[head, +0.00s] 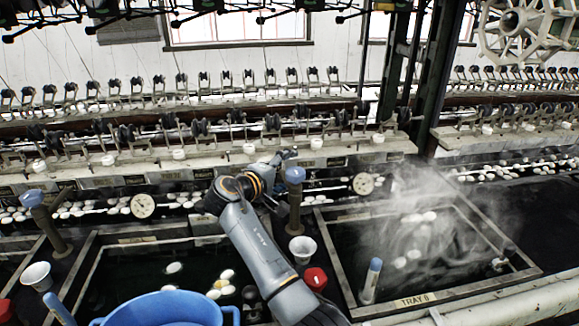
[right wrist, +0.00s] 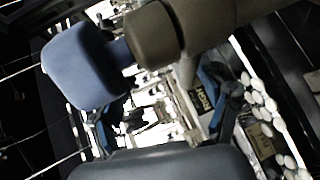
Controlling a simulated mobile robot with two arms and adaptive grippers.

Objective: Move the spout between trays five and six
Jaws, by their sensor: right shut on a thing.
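The spout (head: 295,205) is a brown upright post with a blue cap (head: 295,174). It stands between the left tray (head: 88,277) and the tray labelled TRAY 6 (head: 415,300). My right arm reaches up from the bottom middle, and my right gripper (head: 284,156) is at the spout's top, just behind and left of the cap. In the right wrist view the blue cap (right wrist: 78,65) and brown pipe (right wrist: 170,35) fill the upper left, close to the fingers. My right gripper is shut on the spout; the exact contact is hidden. My left gripper is out of view.
Steam rises over TRAY 6. A blue basin (head: 165,310) stands at the front left. A white cup (head: 302,249) and a red knob (head: 315,278) are close to the spout's base. Another blue-capped post (head: 45,220) stands at left. Reeling machinery runs behind.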

